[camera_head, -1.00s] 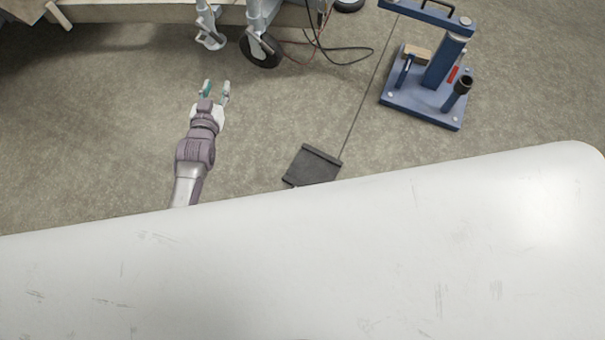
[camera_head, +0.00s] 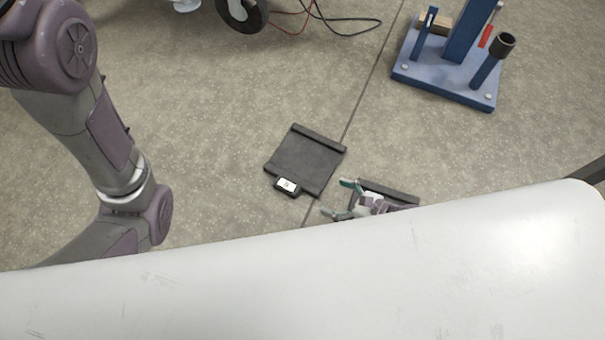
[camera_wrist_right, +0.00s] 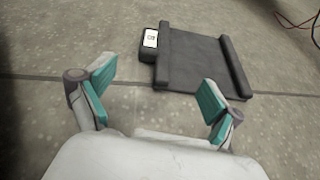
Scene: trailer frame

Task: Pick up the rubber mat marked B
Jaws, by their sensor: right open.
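A dark rubber mat (camera_head: 305,160) lies flat on the floor in the head view, with a raised bar along its far edge. A black tab with a white label (camera_head: 287,186) is on its near edge; I cannot read the letter clearly. In the right wrist view the mat (camera_wrist_right: 195,65) and its label (camera_wrist_right: 151,38) lie beyond my fingers. My right gripper (camera_head: 337,198) is open and empty, near the mat's lower right and apart from it. Its two teal-padded fingers (camera_wrist_right: 158,95) are spread wide. My left gripper is not in view.
A second dark mat (camera_head: 400,195) is partly hidden behind my right gripper and the white surface in the foreground. A blue stand (camera_head: 445,78) is at the upper right. A caster wheel (camera_head: 241,12) and cables (camera_head: 345,30) are at the top.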

